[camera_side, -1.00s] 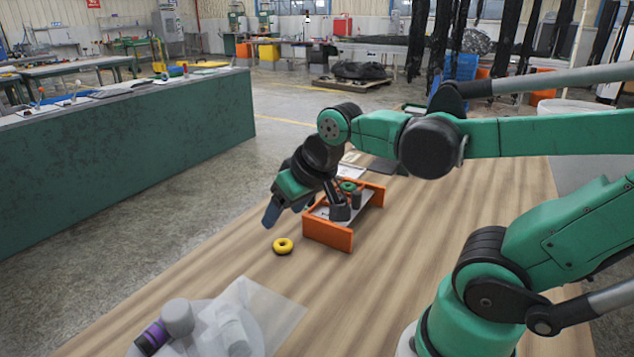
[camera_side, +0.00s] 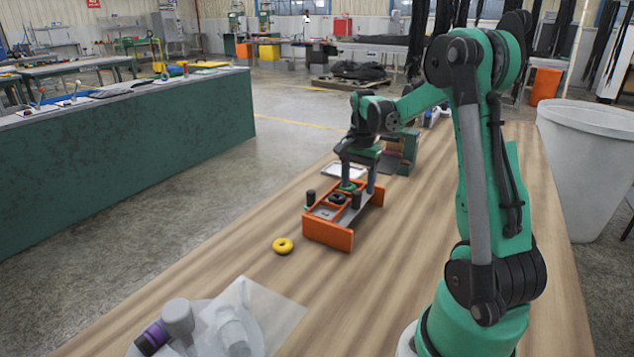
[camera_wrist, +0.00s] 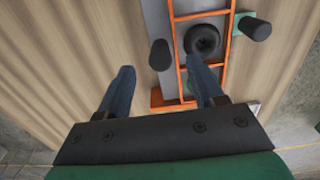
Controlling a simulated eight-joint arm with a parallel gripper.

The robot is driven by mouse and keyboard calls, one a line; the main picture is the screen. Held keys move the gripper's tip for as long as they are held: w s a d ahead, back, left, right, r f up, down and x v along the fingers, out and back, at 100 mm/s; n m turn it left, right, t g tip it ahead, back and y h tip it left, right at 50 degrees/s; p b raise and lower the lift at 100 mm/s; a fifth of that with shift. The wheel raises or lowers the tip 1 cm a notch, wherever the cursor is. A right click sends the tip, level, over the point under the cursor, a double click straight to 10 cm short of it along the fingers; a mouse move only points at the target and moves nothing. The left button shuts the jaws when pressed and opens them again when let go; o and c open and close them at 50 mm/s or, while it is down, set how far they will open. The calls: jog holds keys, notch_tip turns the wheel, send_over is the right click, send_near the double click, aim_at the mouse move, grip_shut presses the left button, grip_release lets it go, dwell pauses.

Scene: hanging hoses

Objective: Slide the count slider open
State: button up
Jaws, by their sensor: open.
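An orange slider-like device (camera_side: 328,234) with a grey bed stands on the wooden table, probably the count slider. Its ladder-like orange frame (camera_wrist: 178,62) shows in the wrist view. A black ring (camera_wrist: 203,40) lies in one bay of the frame. One black knob (camera_wrist: 160,55) is left of the frame and another black knob (camera_wrist: 257,28) is right of it, by a green piece. My gripper (camera_wrist: 163,74) is open, fingers pointing down over the device's far end. The near black knob lies between the fingertips in the wrist view; contact cannot be told.
A plate with a clear sheet and a purple-banded object (camera_side: 152,338) is at the near left. A green and brown box-like thing (camera_side: 400,152) stands behind. The table left of the device is clear.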

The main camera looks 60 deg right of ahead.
jog(key=shift+f, duration=1.2)
jog(key=shift+c, duration=0.2)
grip_shut()
dwell(0.4)
